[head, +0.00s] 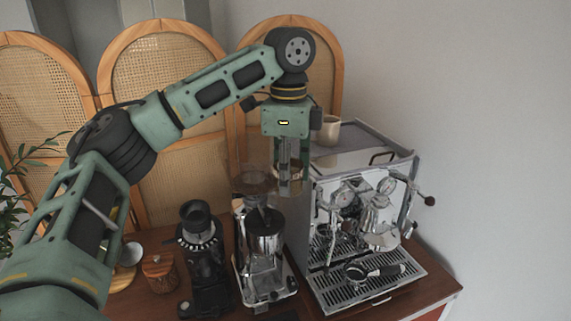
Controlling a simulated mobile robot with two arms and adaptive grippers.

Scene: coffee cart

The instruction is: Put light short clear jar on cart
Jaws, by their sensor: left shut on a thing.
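My left gripper (290,185) reaches over from the left and points down beside the left edge of the espresso machine. It is shut on a see-through thing with a pale rim, which looks like the clear jar (287,171). The jar is partly hidden by the fingers and overlaps the view of the machine and the grinder hopper, so its exact outline is hard to tell. The cart (430,281) has a reddish-brown wooden top and stands below. My right gripper is not in view.
The espresso machine (312,215) fills the cart's right side, with a cup (326,131) on top. A chrome grinder (262,245), a black grinder (203,262) and a small wooden container (159,272) stand to its left. Cane-panelled screens (150,75) stand behind. Free cart top is narrow.

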